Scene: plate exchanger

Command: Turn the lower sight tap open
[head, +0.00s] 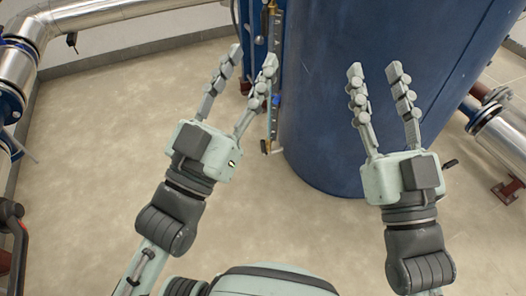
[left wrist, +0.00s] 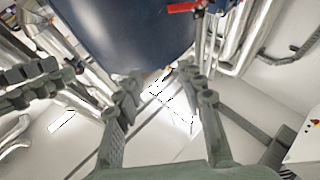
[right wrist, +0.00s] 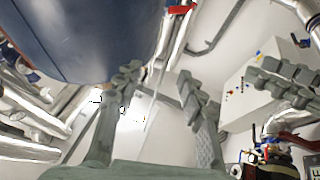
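A narrow vertical sight gauge (head: 273,75) runs down the left side of the blue tank (head: 360,160) in the head view. A small brass-coloured fitting (head: 266,148) is at its low end and looks like the lower sight tap; its handle position is too small to tell. A blue part (head: 276,100) sits higher on the gauge. My left gripper (head: 253,58) is open and empty; its right finger overlaps the gauge in the picture. My right gripper (head: 376,72) is open and empty in front of the tank. Both also show open in the left wrist view (left wrist: 160,83) and right wrist view (right wrist: 157,78).
Silver pipes (head: 90,14) run along the wall at upper left, and another pipe (head: 500,140) stands right of the tank. The beige floor (head: 90,140) is clear at left. A red handle (left wrist: 185,7) shows in the left wrist view. A pale cabinet (right wrist: 255,95) shows in the right wrist view.

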